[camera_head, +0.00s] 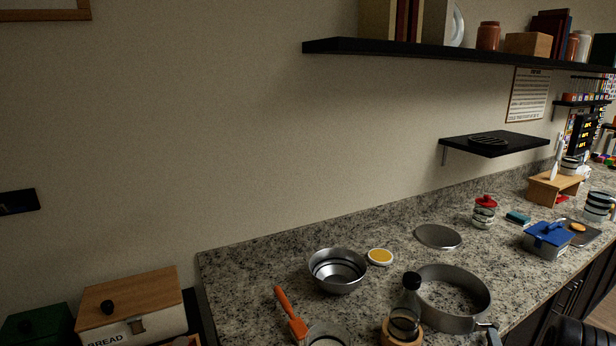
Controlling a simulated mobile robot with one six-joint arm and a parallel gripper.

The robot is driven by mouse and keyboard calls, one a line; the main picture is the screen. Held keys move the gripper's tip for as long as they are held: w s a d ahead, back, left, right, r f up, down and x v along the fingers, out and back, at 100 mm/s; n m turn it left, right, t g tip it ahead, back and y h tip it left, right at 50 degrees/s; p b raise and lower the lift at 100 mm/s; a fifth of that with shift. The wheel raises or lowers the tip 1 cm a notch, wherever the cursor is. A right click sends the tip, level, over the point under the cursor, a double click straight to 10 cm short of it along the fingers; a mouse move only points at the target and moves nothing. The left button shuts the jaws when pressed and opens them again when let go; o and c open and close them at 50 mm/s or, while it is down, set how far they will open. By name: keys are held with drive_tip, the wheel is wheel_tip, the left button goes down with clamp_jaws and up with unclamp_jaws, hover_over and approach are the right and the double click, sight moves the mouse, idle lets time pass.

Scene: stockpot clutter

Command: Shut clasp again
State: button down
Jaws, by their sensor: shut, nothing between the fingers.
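A grey metal ring (454,318), like the side of a springform pan, lies on the granite counter at the lower right. A metal clasp (491,331) with a lever sits on its right front side and sticks out from the wall. The picture is too small to tell for certain whether the clasp is open or shut. Counter shows inside the ring, so it has no base in it. A flat grey metal disc (438,236) lies behind it on the counter. My gripper is not in view.
A glass bottle (411,284) stands close to the ring's left side. A steel bowl (338,271), a yellow-topped dish (380,257) and an orange spatula (291,314) are further left. A blue-lidded box (547,237) stands right. A shelf (494,145) hangs above.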

drive_tip(key=shift+w, duration=0.1)
drive_tip(key=shift+w+d, duration=0.4)
drive_tip(key=shift+w, duration=0.05)
drive_tip(key=v, duration=0.7)
drive_tip(key=shift+s, duration=0.45)
